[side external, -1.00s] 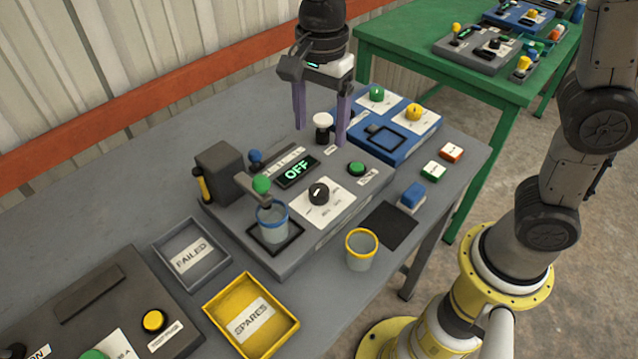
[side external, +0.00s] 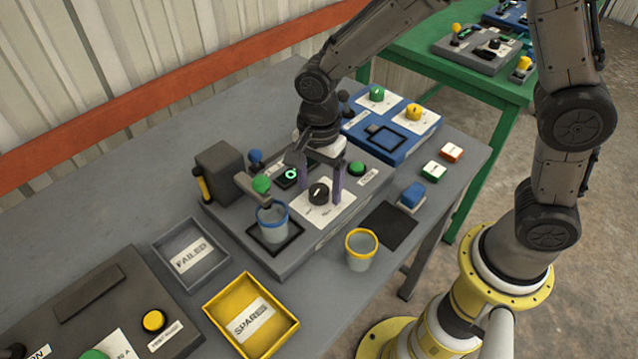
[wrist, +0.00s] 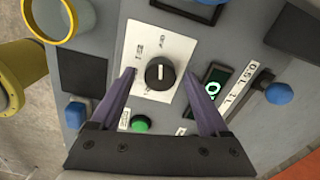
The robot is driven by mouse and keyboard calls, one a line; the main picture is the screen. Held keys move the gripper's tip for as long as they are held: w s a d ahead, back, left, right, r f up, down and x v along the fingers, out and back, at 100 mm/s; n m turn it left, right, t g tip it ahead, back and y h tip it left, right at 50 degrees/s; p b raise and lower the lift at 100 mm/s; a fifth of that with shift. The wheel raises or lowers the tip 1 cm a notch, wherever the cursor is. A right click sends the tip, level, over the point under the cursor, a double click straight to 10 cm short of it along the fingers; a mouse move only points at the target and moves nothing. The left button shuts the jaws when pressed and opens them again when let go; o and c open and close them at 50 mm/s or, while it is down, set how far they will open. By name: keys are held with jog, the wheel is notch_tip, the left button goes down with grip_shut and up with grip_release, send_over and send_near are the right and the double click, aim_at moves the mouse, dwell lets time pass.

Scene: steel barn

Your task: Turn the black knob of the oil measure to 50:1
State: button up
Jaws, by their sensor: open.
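The black knob (side external: 319,193) sits on a white dial plate (side external: 313,212) on the grey oil measure (side external: 285,262). In the wrist view the knob (wrist: 160,73) shows a white pointer line, and the plate's markings are too small to read surely. My gripper (side external: 321,188) is open, with one purple finger on each side of the knob. In the wrist view the fingertips (wrist: 172,75) stand apart from the knob, with gaps on both sides. The display (side external: 291,175) is lit green and partly hidden by my gripper.
A green button (side external: 357,169) is right of the knob. A yellow-rimmed cup (side external: 361,251) stands in front. FAILED (side external: 167,250) and SPARES (side external: 218,318) trays lie left.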

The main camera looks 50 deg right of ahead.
jog(key=shift+f, duration=0.2)
grip_shut()
dwell(0.4)
